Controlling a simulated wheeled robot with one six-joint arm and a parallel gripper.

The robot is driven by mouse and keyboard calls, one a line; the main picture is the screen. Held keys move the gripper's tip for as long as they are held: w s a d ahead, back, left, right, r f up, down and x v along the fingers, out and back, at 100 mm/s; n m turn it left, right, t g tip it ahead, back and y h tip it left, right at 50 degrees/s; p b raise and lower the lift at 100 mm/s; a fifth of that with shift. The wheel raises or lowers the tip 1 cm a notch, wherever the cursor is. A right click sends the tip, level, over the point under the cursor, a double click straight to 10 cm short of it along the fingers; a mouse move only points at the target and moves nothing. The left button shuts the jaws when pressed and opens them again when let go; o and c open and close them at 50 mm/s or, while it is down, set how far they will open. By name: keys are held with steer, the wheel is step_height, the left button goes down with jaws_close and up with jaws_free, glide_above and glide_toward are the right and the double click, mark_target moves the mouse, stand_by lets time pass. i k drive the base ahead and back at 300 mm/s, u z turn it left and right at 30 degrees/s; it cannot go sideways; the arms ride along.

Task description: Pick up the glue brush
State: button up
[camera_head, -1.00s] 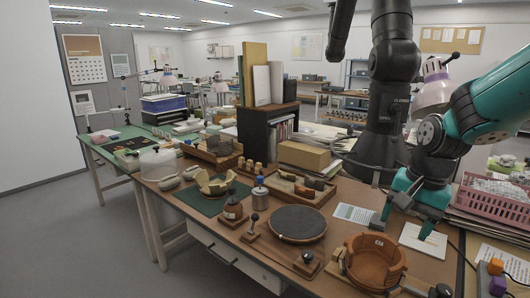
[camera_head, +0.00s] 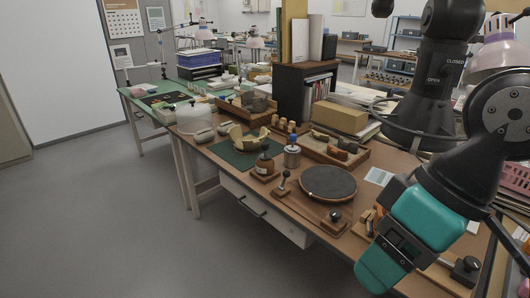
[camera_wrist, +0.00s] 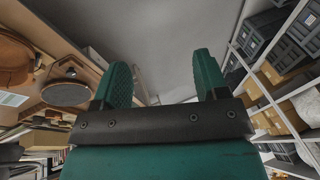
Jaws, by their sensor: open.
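My gripper (camera_wrist: 161,64) is open and empty; its two teal fingers stand apart over grey floor in the wrist view. In the head view my gripper (camera_head: 383,262) hangs at the front right, by the table's front edge. I cannot make out the glue brush for sure. A short stick with a dark knob (camera_head: 284,182) stands upright in a small wooden block, left of the gripper and apart from it. Behind it are a brown bottle with a black top (camera_head: 264,166) and a metal tin with a blue top (camera_head: 292,156).
A round dark turntable (camera_head: 328,183) and a wooden block with a black knob (camera_head: 335,217) lie between. A green mat (camera_head: 236,158) holds a partial pale bowl (camera_head: 248,139). A wooden tray (camera_head: 362,157) holds sherds. Clear floor (camera_head: 120,230) lies in front of the table.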

mark_target(264, 145)
steer(key=z, duration=0.25)
steer(key=i, duration=0.4)
steer(key=u, duration=0.15)
steer(key=k, duration=0.6)
steer(key=u, duration=1.2)
steer(key=i, duration=1.95)
steer(key=z, duration=0.5)
